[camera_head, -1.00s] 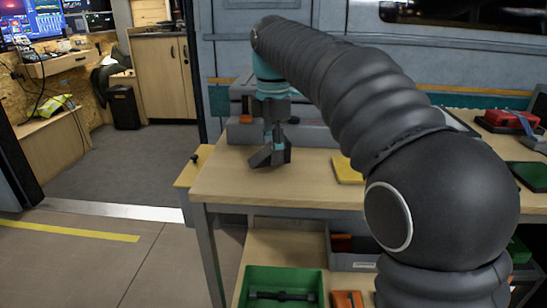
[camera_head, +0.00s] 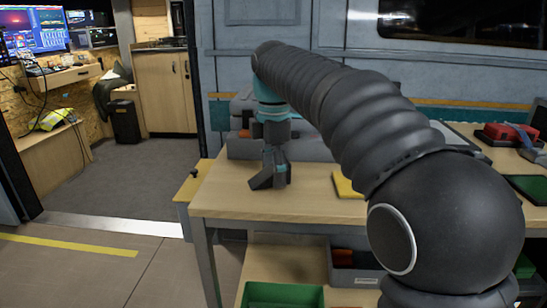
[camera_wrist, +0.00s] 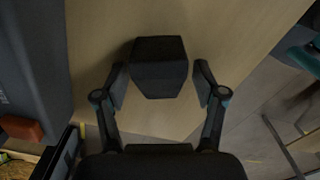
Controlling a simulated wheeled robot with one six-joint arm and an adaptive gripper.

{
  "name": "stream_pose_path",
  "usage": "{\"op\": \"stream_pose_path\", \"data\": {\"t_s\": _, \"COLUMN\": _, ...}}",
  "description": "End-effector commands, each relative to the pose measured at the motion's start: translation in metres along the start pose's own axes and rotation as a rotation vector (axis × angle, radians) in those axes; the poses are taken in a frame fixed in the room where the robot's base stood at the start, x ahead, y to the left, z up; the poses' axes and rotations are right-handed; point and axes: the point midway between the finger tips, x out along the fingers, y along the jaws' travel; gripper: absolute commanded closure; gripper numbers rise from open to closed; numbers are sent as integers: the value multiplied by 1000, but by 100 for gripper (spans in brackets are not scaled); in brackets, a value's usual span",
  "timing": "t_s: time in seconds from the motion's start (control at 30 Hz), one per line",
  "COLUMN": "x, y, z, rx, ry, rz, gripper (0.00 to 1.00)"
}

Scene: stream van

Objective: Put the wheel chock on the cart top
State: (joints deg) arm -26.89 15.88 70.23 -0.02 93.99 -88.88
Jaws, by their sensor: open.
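The wheel chock (camera_wrist: 158,68) is a dark, blocky wedge, seen end-on between my finger pads in the wrist view. In the head view the chock (camera_head: 261,183) shows as a dark wedge below my gripper and appears to rest on the cart top. The cart top (camera_head: 235,196) is a light wood surface, and the chock is near its left end. My gripper (camera_wrist: 159,90) is open around the chock, with a narrow gap on each side. In the head view my gripper (camera_head: 275,165) points down, and its fingers blend with the dark chock.
A yellow item (camera_head: 346,186) lies to the right on the cart top. Grey cases (camera_head: 240,146) stand behind my gripper. A red item (camera_head: 500,132) and a green one (camera_head: 531,187) lie farther right. A green bin (camera_head: 283,296) sits on the lower shelf.

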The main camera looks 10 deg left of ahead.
Motion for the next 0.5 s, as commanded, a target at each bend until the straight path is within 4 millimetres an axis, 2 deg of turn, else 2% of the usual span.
{"op": "stream_pose_path", "data": {"t_s": 0.17, "x": -22, "y": 1, "z": 0, "rx": 0, "ry": 0, "rz": 2, "gripper": 30}}
{"op": "stream_pose_path", "data": {"t_s": 0.5, "x": -91, "y": 1, "z": 0, "rx": 0, "ry": 0, "rz": 3, "gripper": 30}}
